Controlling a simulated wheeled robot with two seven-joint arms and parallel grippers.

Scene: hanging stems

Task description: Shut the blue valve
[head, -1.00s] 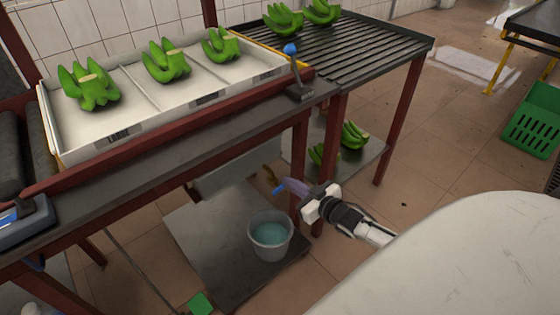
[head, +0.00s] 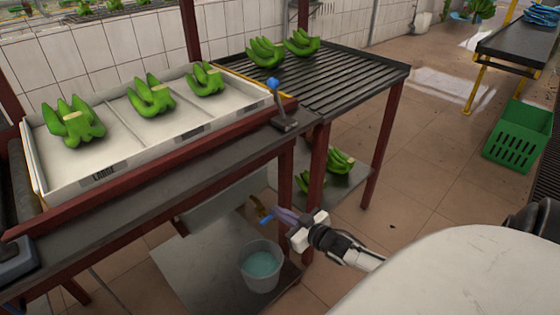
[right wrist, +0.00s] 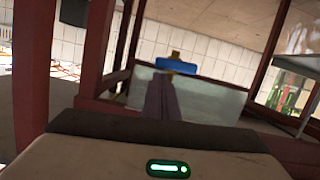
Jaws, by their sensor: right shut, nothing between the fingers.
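The blue valve handle (head: 267,217) sits on a brass tap (head: 259,205) under the front of the packing table, above a bucket. I cannot tell whether the tips touch the handle. My left gripper is not in view.
A bucket of bluish water (head: 262,268) stands on the lower shelf below the tap. Red table legs (head: 318,175) stand close to my right gripper. A white tray (head: 110,178) of green bananas and a blue-knobbed lever (head: 280,108) are on the table above. Open floor lies right.

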